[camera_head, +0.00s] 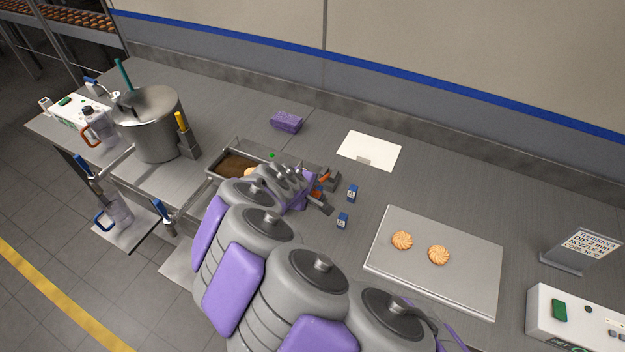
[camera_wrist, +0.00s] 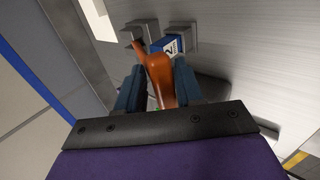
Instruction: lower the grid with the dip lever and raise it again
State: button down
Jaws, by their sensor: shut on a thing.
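The dip lever's orange handle (camera_wrist: 160,75) stands between the two dark blue fingers of my gripper (camera_wrist: 158,88) in the wrist view, and the fingers are shut on it. In the head view a bit of the orange lever (camera_head: 324,178) shows beside my gripper (camera_head: 316,188), at the right end of the dip station. The dip station's metal bath (camera_head: 213,178) holds a brown mass (camera_head: 236,164). A pale orange biscuit (camera_head: 250,173) shows at the bath beside my arm. My arm hides most of the grid, so its height cannot be told.
Two small blue blocks (camera_head: 352,193) (camera_head: 342,220) stand right of the lever; one marked 2 (camera_wrist: 171,46) is close in the wrist view. A tray (camera_head: 465,286) with two biscuits lies further right. A steel pot (camera_head: 155,140) stands left, a purple block (camera_head: 287,121) behind.

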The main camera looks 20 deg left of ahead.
jog(key=shift+s+d+f, duration=0.1)
jog(key=shift+s+f, duration=0.25)
jog(key=shift+f, duration=0.25)
jog(key=shift+s+d+f, duration=0.1)
jog(key=shift+f, duration=0.15)
jog(key=shift+d+f, duration=0.1)
jog(key=c, duration=1)
grip_release()
jog(key=shift+c, duration=0.2)
jog(key=shift+a, duration=0.2)
jog(key=shift+r, duration=0.25)
